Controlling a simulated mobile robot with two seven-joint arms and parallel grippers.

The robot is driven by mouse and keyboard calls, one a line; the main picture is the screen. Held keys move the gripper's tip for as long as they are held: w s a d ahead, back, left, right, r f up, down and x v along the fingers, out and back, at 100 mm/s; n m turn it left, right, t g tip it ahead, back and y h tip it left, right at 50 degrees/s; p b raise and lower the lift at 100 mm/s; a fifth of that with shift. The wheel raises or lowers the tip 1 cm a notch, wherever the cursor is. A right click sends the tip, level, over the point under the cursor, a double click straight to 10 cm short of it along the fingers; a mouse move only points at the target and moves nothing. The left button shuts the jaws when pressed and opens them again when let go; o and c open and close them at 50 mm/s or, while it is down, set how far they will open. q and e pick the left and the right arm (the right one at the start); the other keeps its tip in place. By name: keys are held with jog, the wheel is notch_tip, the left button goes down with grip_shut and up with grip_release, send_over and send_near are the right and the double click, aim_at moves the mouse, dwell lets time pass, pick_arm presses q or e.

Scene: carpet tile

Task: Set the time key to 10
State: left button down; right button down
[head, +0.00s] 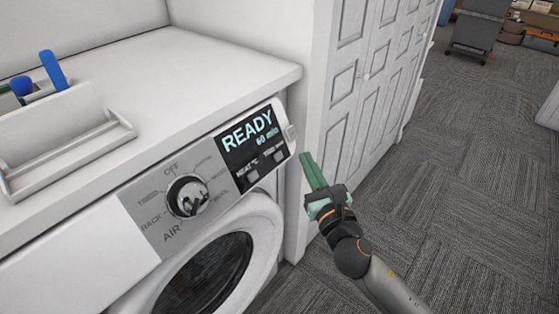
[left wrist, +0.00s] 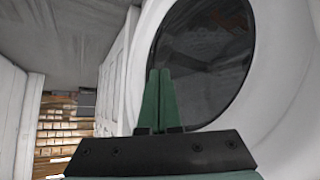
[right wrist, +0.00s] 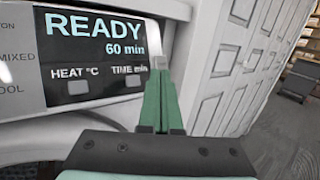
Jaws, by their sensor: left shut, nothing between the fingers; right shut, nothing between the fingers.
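The machine's black display (head: 251,139) reads "READY" and "60 min" and also shows in the right wrist view (right wrist: 102,43). Below the text are two small keys, "HEAT °C" (right wrist: 78,88) and the time key (right wrist: 135,82), labelled "TIME min". The time key is also in the head view (head: 278,157). My right gripper (head: 308,157) is shut and empty, just right of the display; in the right wrist view its fingers (right wrist: 160,68) are right of the time key. My left gripper (left wrist: 159,72) is shut and empty in front of the round door; the head view does not show it.
A dial (head: 188,196) sits left of the display, above the round door (head: 262,228). A white tray (head: 112,133) with blue-handled items stands on top. A white panelled door (head: 352,85) stands to the right. Carpet floor (head: 465,170) is open at right.

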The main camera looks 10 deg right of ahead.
aim_at(278, 157)
jog(key=shift+w+a+f+b, duration=0.4)
jog(key=shift+w+a+f, duration=0.15)
jog(key=shift+w+a, duration=0.25)
jog(key=shift+w+a+f+b, duration=0.35)
jog(key=shift+w+a+f, duration=0.2)
jog(key=shift+w, duration=0.35)
jog(key=shift+w, duration=0.1)
dwell(0.8)
jog(key=shift+w+a+f, duration=0.15)
jog(key=shift+w+a, duration=0.05)
